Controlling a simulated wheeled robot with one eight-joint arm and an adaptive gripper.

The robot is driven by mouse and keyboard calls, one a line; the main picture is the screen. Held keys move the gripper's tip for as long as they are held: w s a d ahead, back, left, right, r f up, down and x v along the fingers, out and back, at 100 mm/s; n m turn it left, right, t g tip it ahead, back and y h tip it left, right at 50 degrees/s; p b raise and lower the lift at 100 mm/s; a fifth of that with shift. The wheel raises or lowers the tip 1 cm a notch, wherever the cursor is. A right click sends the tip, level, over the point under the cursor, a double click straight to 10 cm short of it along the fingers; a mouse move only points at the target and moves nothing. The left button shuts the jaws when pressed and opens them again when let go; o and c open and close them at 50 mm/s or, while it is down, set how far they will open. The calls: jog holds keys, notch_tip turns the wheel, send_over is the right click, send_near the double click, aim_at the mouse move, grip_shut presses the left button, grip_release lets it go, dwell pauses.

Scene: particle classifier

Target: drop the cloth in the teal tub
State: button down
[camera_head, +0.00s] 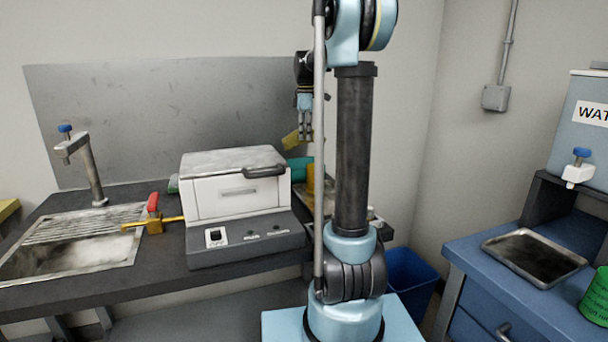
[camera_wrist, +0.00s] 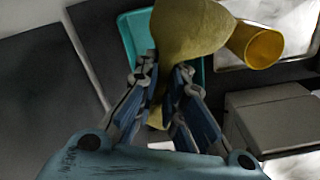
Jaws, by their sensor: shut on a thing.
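My gripper (camera_wrist: 163,85) is shut on a yellow-olive cloth (camera_wrist: 190,32), which hangs from the fingers. The cloth also shows in the head view (camera_head: 291,140), beside my gripper (camera_head: 305,135). The teal tub (camera_wrist: 127,30) lies beneath the cloth in the wrist view, and the cloth and fingers hide much of it. In the head view the teal tub (camera_head: 298,168) shows partly behind the white machine, below my gripper. The cloth is held above the tub; I cannot tell the exact height.
A yellow cup (camera_wrist: 262,47) stands right of the tub. The white boxy machine (camera_head: 235,190) stands on the dark counter (camera_head: 160,262) in front of the tub. A sink (camera_head: 75,250) with a tap is at left. A blue bin (camera_head: 410,275) and a blue bench (camera_head: 465,250) are at right.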

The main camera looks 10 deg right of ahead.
notch_tip(320, 180, down, 6)
jog(key=shift+a, duration=0.35)
jog(key=shift+f, duration=0.1)
dwell(0.3)
jog(key=c, duration=1.6)
grip_release()
jog(key=shift+o, duration=0.6)
jog(key=o, duration=0.5)
jog(key=o, duration=0.5)
